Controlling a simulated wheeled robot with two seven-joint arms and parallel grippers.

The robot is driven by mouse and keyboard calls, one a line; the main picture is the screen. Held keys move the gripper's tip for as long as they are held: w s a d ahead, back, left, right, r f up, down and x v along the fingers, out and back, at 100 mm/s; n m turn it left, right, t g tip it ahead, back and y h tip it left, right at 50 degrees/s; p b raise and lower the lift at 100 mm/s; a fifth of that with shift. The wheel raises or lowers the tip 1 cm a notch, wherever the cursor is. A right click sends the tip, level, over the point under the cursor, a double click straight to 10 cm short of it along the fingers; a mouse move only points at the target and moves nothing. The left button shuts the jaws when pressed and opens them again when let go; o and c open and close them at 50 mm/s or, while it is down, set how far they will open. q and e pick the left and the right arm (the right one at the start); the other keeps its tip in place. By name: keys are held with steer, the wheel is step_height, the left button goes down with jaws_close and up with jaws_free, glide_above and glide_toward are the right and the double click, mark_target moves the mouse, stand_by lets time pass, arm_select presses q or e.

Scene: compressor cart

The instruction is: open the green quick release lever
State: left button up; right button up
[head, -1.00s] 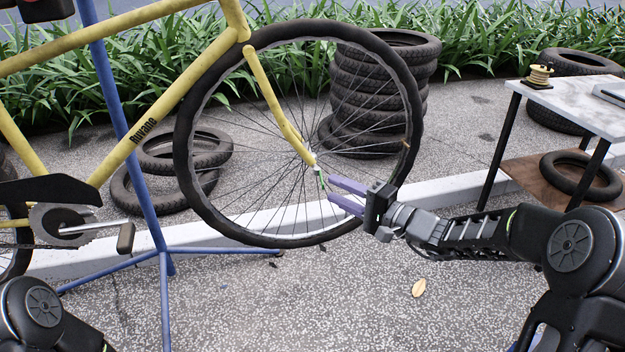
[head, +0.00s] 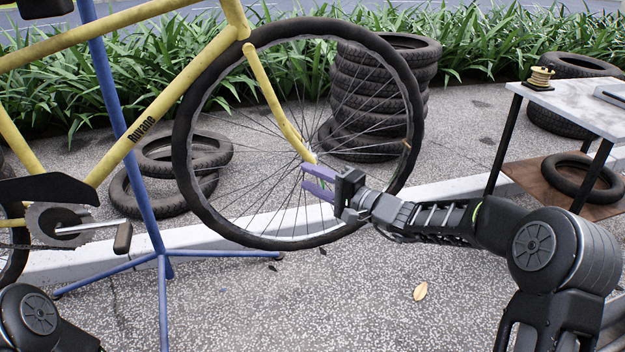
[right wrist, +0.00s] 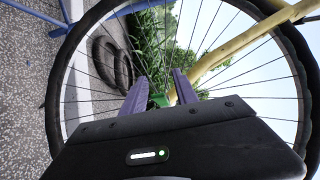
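The yellow bicycle fork (head: 270,100) runs down to the hub of the front wheel (head: 182,150). In the right wrist view, the green quick release lever (right wrist: 158,101) shows as a small patch between my purple fingers. My left gripper is out of view.
A blue repair stand (head: 146,200) holds the bicycle at left. Stacked tires (head: 385,90) stand behind the wheel, and more tires (head: 165,205) lie at left. A table (head: 570,103) stands at right. The pavement in front is mostly clear.

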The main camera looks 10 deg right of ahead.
jaws_close()
stand_by(0.3)
steer(key=n+g+y+p, duration=0.2)
steer(key=n+g+y, duration=0.1)
steer(key=shift+s+d+g, duration=0.2)
steer(key=shift+d+g, duration=0.1)
steer(key=shift+d, duration=0.1)
jaws_free()
stand_by(0.4)
